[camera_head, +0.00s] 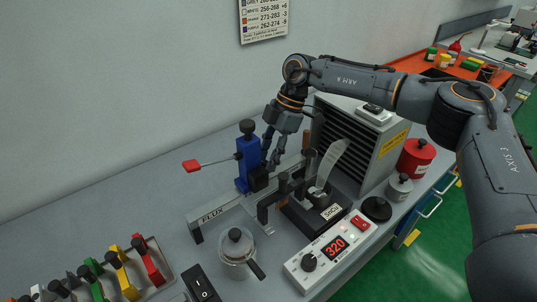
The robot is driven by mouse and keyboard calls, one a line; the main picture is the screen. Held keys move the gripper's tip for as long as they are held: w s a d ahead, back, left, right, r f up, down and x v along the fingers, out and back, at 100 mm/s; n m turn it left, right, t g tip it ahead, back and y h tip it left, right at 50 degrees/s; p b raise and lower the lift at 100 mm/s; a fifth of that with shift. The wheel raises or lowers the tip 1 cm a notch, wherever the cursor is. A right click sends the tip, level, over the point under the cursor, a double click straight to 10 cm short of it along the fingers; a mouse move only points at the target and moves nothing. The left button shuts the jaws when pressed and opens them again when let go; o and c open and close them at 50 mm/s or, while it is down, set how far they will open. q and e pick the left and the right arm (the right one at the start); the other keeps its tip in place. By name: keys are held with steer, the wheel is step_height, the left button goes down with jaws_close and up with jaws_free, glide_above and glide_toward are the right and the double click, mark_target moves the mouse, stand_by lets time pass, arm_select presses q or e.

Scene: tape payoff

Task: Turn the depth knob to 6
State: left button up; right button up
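No knob in view carries a depth label that I can read. A black knob (247,127) tops the blue upright block (249,163), which has a lever with a red grip (192,165). Another black knob (309,262) is on the white control box (330,255) with a red display reading 320. My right gripper (272,158) points down just right of the blue block, over the FLUX rail. Its fingers look apart, with nothing clearly between them. It is not on either knob. My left gripper is out of view.
A louvred grey box (357,140) is behind right, with a red canister (415,158) nearby. Coloured clamps (122,272) and a black switch box (201,285) sit front left. The left rear bench is clear.

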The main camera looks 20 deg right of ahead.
jaws_close()
steer(key=shift+r, duration=0.1)
steer(key=shift+w+a+n+g+p, duration=0.15)
steer(key=shift+n+g+p, duration=0.25)
steer(key=shift+n+p, duration=0.7)
steer(key=n, duration=0.3)
steer(key=shift+w+g+h, duration=0.1)
steer(key=shift+g+h, duration=0.3)
steer(key=shift+w+a+n+g+h, duration=0.1)
steer(key=shift+n+g+h, duration=0.15)
steer(key=shift+n, duration=0.65)
steer(key=shift+a+n+g+h, duration=0.1)
steer(key=shift+n+g+h, duration=0.15)
steer(key=shift+n, duration=0.65)
steer(key=shift+d, duration=0.1)
